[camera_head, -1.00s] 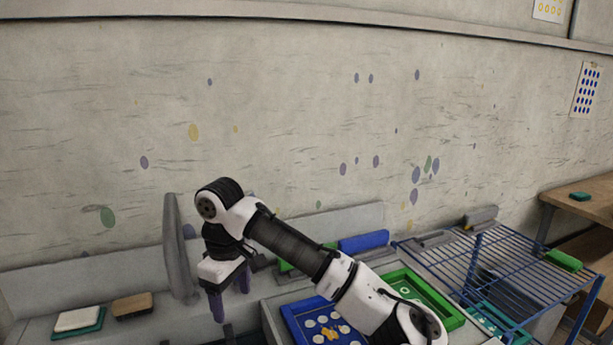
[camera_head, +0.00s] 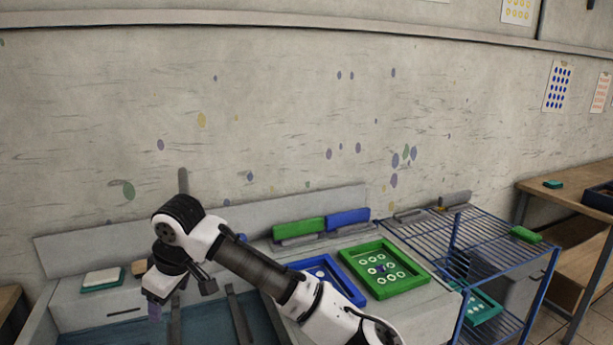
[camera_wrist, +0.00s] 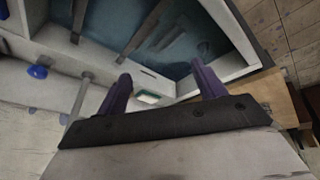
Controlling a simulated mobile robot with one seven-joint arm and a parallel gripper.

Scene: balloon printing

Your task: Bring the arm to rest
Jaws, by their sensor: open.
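Beyond the fingers lie the basin's pale rim and blue-grey inside (camera_wrist: 185,65). The fingertips are partly hidden by the wrist in the head view.
A green frame (camera_head: 385,270) and a blue frame (camera_head: 330,278) lie on the counter right of my arm. Green (camera_head: 299,233) and blue (camera_head: 347,219) blocks stand behind. A blue wire rack (camera_head: 470,250) is at right. A white-and-teal pad (camera_head: 102,279) lies at left.

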